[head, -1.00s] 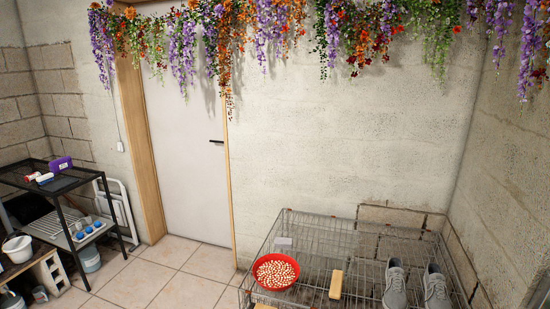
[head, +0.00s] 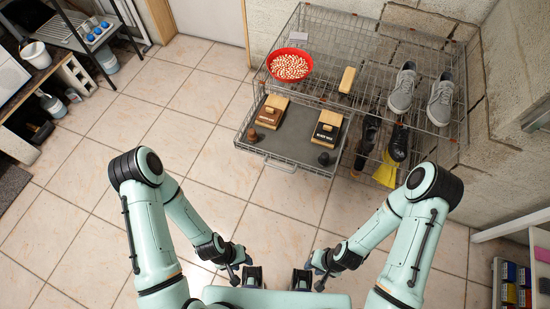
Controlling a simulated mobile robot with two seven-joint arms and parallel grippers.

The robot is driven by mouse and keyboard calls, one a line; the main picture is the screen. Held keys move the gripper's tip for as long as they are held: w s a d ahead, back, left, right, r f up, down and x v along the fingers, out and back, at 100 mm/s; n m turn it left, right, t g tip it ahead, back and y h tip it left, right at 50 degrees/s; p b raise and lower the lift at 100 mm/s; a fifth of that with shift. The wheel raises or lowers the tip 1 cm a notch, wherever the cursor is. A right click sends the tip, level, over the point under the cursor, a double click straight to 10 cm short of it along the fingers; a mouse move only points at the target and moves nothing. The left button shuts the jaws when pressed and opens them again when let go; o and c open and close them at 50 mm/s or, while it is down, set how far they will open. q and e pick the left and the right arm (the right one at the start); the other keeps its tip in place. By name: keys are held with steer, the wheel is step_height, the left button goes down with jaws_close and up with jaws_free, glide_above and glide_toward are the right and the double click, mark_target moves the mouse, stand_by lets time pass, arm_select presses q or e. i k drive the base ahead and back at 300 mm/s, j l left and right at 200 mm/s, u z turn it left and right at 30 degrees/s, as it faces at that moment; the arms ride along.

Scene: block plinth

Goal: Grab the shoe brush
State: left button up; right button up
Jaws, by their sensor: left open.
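A pale wooden block-shaped item (head: 347,80), probably the shoe brush, lies on top of the wire cage. Its bristles cannot be made out. Two more wood-topped, dark-labelled pieces (head: 272,110) and (head: 326,130) sit on the pulled-out grey tray; I cannot tell whether these are brushes. My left gripper (head: 243,276) is low in front of my body, open and empty, well short of the cage. My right gripper (head: 311,281) mirrors it, apparently open and empty, also apart from everything.
The wire cage (head: 360,47) carries a red bowl of pale pieces (head: 290,66) and grey sneakers (head: 402,88). Dark shoes (head: 398,143) and a yellow item (head: 385,172) are lower right. The tray (head: 297,132) juts toward me. Tiled floor (head: 160,110) is clear at left.

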mark_target(345, 85)
steer(key=l+u, duration=0.15)
steer(key=u, duration=0.25)
steer(key=l+u, duration=0.1)
steer(key=u, duration=0.25)
steer(key=l+u, duration=0.15)
steer(key=u, duration=0.25)
steer(key=l+u, duration=0.15)
steer(key=u, duration=0.2)
steer(key=k+l+u, duration=0.3)
steer(key=l, duration=0.15)
steer(key=k+l+u, duration=0.35)
steer(key=i+l, duration=0.1)
